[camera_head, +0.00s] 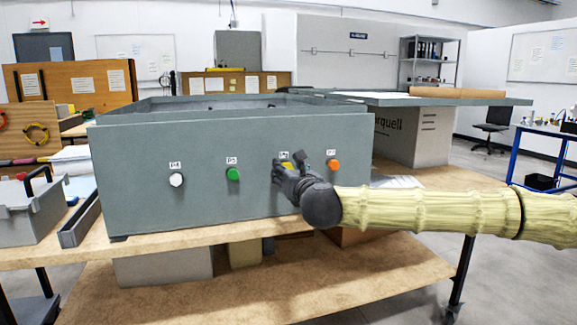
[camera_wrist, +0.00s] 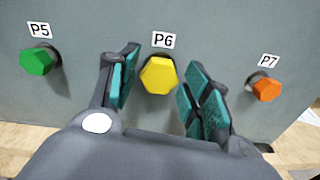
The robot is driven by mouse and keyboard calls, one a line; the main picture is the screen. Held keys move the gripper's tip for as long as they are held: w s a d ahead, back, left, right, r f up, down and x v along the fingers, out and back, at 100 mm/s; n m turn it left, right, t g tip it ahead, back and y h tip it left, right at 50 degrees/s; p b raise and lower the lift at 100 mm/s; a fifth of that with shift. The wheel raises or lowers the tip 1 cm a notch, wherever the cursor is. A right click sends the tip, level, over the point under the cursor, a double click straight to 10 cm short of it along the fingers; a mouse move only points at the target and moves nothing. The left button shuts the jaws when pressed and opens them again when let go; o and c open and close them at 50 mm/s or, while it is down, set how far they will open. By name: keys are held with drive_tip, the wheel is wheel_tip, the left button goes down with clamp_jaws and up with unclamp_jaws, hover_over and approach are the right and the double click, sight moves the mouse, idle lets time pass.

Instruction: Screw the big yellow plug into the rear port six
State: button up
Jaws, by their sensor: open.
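The big yellow plug (camera_wrist: 158,75) sits at the port under the P6 label (camera_wrist: 163,40) on the grey panel, its hexagonal head facing the wrist camera. I cannot tell how deep it sits. My gripper (camera_wrist: 160,88) is open, with one teal-padded finger on each side of the plug and a visible gap on both sides. In the head view my gripper (camera_head: 287,168) is at the panel and hides most of the yellow plug (camera_head: 287,164).
The grey analyser box (camera_head: 135,180) stands on a wooden bench (camera_head: 400,250). A green plug (camera_wrist: 38,61) at P5 and an orange plug (camera_wrist: 267,88) at P7 flank the gripper closely. A white plug (camera_head: 177,180) is at P4. A grey bin (camera_head: 30,215) stands at left.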

drive_tip(key=n+p, duration=0.4)
drive_tip(key=n, duration=0.6)
drive_tip(key=n+p, duration=0.5)
drive_tip(key=n, duration=0.5)
drive_tip(key=shift+a+f, duration=0.15)
clamp_jaws()
drive_tip(key=m+b, duration=0.7)
drive_tip(key=m, duration=0.3)
drive_tip(key=m+b, duration=0.6)
drive_tip(key=m, duration=0.5)
drive_tip(key=shift+w+d+f+b, duration=0.1)
drive_tip(key=shift+d+b, duration=0.1)
drive_tip(key=shift+b, duration=0.15)
